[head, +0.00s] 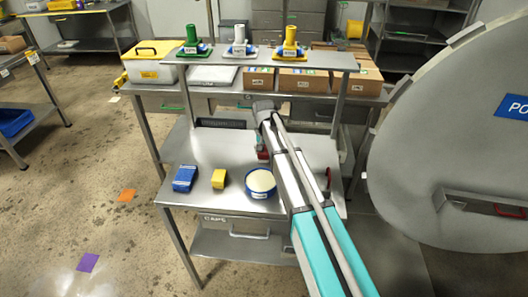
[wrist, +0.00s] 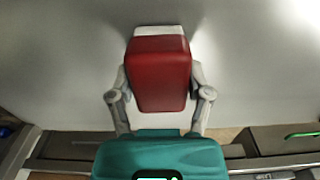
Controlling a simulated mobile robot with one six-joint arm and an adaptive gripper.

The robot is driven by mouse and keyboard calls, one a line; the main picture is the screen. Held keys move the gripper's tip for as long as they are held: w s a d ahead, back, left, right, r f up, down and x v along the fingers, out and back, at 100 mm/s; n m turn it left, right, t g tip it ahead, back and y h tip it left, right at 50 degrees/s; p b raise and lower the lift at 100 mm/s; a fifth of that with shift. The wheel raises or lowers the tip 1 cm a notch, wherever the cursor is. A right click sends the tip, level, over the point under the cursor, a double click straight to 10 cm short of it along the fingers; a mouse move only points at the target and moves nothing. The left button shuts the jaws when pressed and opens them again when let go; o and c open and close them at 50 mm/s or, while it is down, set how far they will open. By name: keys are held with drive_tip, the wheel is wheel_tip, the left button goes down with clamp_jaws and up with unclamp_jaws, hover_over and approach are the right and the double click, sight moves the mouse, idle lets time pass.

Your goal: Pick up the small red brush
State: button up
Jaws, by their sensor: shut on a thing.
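The small red brush (wrist: 160,75) fills the middle of the wrist view, a red block with a pale strip along its top edge. My gripper (wrist: 159,88) is shut on it, with one grey finger on each side. My arm hides most of my gripper (head: 262,143) there. I cannot tell whether the brush touches the tabletop.
On the steel table (head: 215,150) are a blue box (head: 185,178), a yellow block (head: 219,179) and a blue bowl (head: 260,183) with pale contents. A shelf (head: 225,59) with green, white and yellow items stands behind. A large round door (head: 450,130) is close on the right.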

drive_tip(key=shift+r+p, duration=1.2)
drive_tip(key=shift+r, duration=0.15)
drive_tip(key=s+d+r+p, duration=0.6)
drive_tip(key=s+r+p, duration=0.4)
drive_tip(key=s, duration=0.2)
drive_tip(key=shift+s, duration=0.35)
drive_tip(key=shift+d, duration=0.1)
drive_tip(key=o, duration=0.5)
drive_tip(key=c, duration=0.3)
